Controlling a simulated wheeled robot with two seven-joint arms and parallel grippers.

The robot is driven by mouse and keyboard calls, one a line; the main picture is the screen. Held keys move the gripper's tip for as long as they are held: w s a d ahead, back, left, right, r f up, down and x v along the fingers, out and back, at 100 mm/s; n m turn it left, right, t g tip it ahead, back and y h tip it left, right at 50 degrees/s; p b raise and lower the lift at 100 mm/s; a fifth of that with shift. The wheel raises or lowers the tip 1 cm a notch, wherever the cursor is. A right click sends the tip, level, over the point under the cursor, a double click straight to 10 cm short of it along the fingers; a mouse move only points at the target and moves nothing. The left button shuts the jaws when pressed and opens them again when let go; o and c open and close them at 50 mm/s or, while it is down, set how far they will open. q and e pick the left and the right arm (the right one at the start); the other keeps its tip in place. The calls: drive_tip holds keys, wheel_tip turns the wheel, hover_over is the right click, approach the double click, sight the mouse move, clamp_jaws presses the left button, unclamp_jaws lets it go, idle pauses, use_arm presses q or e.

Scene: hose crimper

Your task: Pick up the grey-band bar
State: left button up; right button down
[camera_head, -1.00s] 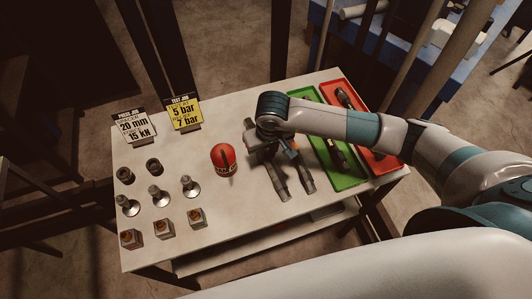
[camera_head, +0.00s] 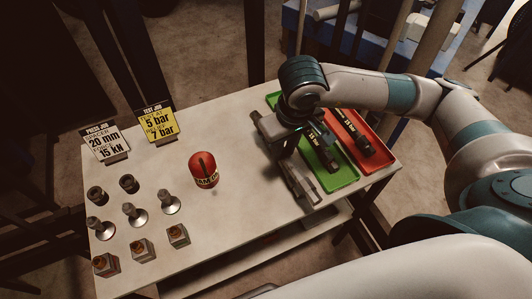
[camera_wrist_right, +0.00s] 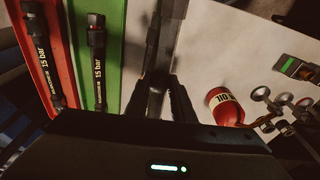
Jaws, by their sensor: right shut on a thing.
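A long dark-grey bar (camera_head: 302,186) lies beside the green tray, at the right part of the white table in the head view. My right gripper (camera_head: 287,146) is over it, pointing down, and partly hides it. In the right wrist view the bar (camera_wrist_right: 157,45) runs between the two dark fingers of my right gripper (camera_wrist_right: 158,95), which is shut on it. I cannot make out a grey band, nor whether the bar is clear of the table. My left gripper is not in view.
The green tray (camera_head: 343,180) and red tray (camera_head: 385,160) hold dark hoses marked 15 bar. A red canister (camera_head: 205,170) stands mid-table. Several metal fittings stand at the left, with two job cards (camera_head: 158,124) behind. Bare table lies in front of the canister.

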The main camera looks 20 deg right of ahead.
drive_tip(key=shift+s+d+r, duration=0.75)
drive_tip(key=shift+d, duration=0.05)
drive_tip(key=shift+w, duration=0.1)
drive_tip(key=shift+m, duration=0.6)
drive_tip(key=shift+w+a+r, duration=1.3)
drive_tip(key=shift+w+r, duration=0.15)
drive_tip(key=shift+w, duration=0.05)
drive_tip(key=shift+a+r, duration=0.1)
drive_tip(key=shift+r, duration=0.1)
